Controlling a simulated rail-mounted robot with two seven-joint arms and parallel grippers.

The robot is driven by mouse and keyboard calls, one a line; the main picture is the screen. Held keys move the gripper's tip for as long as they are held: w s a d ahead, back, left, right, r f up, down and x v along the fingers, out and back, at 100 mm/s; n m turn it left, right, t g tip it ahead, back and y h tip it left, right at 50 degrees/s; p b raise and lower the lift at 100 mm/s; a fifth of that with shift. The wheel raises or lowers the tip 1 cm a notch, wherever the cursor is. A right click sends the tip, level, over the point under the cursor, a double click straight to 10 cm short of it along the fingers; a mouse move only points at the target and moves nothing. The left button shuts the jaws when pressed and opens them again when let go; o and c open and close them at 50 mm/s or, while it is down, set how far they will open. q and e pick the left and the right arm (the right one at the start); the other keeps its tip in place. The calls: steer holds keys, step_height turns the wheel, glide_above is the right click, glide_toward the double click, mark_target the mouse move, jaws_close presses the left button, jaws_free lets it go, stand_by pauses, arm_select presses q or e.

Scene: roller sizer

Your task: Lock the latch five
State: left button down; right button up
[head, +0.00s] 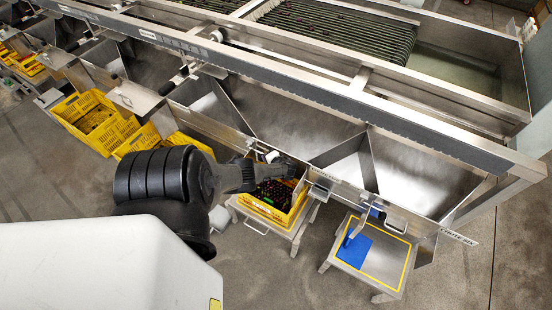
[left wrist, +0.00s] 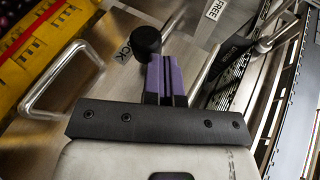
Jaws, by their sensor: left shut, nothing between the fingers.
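In the left wrist view a latch with a round black knob (left wrist: 147,40) stands on a metal plate, close to the "LOCK" label (left wrist: 124,52). A "FREE" label (left wrist: 213,8) is farther right. My left gripper (left wrist: 165,60) has purple fingers, shut with nothing between them. Its fingertips are right beside the knob; I cannot tell whether they touch. In the head view my left gripper (head: 285,167) is at the chute front above the yellow crate (head: 268,222), and the latch is mostly hidden by the arm. My right gripper is not in view.
The crate holds dark round items. A metal U-shaped handle (left wrist: 65,85) is left of my fingers. To the right in the head view is a stand (head: 385,270) with a blue patch, below the "CRATE SIX" label (head: 460,237). More yellow crates (head: 95,115) stand at the left.

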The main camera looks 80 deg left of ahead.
arm_select(q)
steer(key=shift+f, duration=0.4)
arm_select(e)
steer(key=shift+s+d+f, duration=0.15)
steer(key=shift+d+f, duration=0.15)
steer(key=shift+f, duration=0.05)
arm_select(q)
steer(key=shift+d+f, duration=0.15)
steer(key=a+r+p+v, duration=0.1)
steer(key=r+p+v, duration=0.1)
steer(key=p+v, duration=0.5)
steer(key=v, duration=0.5)
steer(key=shift+w+r, duration=0.25)
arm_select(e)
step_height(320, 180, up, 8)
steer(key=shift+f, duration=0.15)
arm_select(q)
steer(key=shift+d, duration=0.1)
